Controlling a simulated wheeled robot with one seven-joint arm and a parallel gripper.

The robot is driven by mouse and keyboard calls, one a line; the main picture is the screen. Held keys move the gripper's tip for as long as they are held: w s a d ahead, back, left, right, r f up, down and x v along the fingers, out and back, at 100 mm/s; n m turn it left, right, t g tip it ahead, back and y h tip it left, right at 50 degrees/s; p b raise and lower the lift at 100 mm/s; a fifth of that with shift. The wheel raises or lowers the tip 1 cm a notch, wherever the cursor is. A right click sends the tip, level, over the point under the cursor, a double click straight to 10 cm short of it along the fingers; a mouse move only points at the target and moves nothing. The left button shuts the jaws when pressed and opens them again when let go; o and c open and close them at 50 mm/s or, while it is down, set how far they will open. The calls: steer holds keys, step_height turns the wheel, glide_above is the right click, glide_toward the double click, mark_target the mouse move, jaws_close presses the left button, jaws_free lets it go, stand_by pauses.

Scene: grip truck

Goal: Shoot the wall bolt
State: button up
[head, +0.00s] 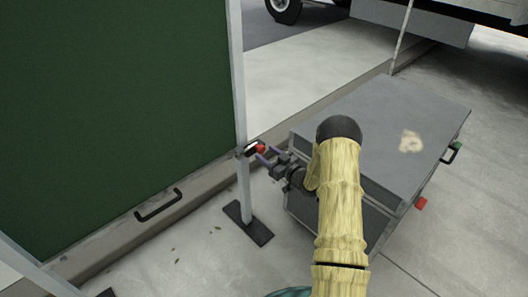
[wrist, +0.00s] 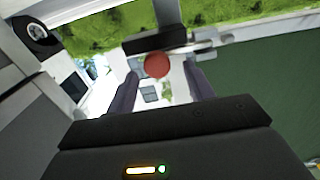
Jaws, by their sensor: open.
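The wall bolt has a round red knob (head: 260,148), beside the upright post at the edge of the green panel. In the wrist view the red knob (wrist: 157,65) sits below a dark block (wrist: 154,42), with a silvery bar (wrist: 208,46) running right toward the panel. My gripper (head: 264,155) is at the knob in the head view, its jaws open. In the wrist view its two purple-grey fingers (wrist: 160,82) stand left and right of the knob, with gaps visible. I cannot tell whether either finger touches it.
The green panel (head: 120,100) has a black handle (head: 158,205) low down. The post (head: 242,190) stands on a dark foot plate (head: 248,223). A large grey box (head: 400,120) stands close to the right of my gripper, under my forearm. A truck is behind.

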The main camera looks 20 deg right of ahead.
steer(key=p+v, duration=0.2)
steer(key=v, duration=1.2)
steer(key=shift+s, duration=0.4)
steer(key=shift+w+d, duration=0.1)
steer(key=a+r+m+g+h, duration=0.2)
steer(key=a+r+g+h, duration=0.4)
steer(key=r, duration=0.3)
steer(key=s+a+r+m+g+h+p, duration=0.15)
steer(key=s+a+r+g, duration=0.3)
steer(key=s, duration=0.65)
steer(key=s+a+r+m+g+h, duration=0.1)
steer(key=s+a+r+m+g, duration=0.25)
steer(key=s, duration=0.65)
step_height(320, 180, up, 31)
steer(key=a+n+p, duration=0.1)
steer(key=p, duration=3)
steer(key=shift+r+n+t, duration=0.2)
steer(key=shift+n+t, duration=0.1)
steer(key=shift+w+a, duration=0.15)
